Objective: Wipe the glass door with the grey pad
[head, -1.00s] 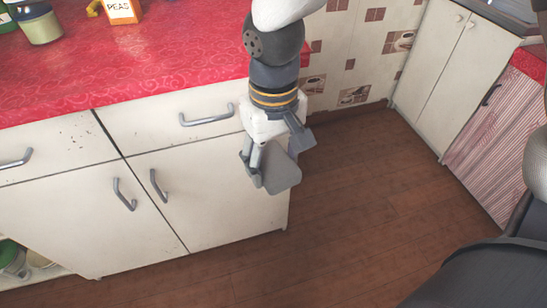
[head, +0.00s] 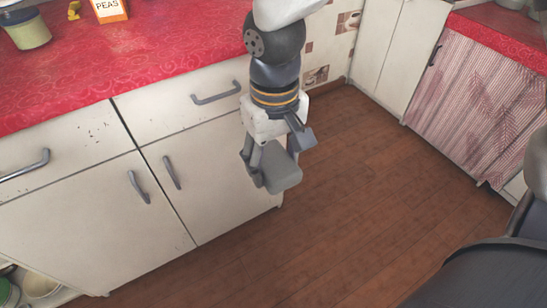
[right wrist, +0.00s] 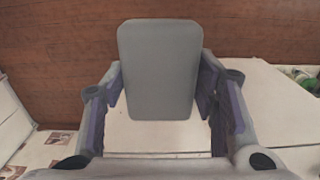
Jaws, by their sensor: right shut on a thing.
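My right gripper (head: 272,168) hangs in front of the right end of the white cabinet in the head view. It is shut on the grey pad (head: 282,171), a flat piece with rounded corners. The pad also shows in the right wrist view (right wrist: 158,70), between the two fingers (right wrist: 160,95). The pad is held clear of the floor. I see no glass door in these frames. My left gripper is not in view.
The white cabinet (head: 80,215) with grey handles carries a red counter (head: 150,45). A PEAS box (head: 108,10) and a jar (head: 28,32) stand on it. A striped curtain (head: 480,100) hangs under another red counter at right. The brown wooden floor (head: 350,190) between is clear.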

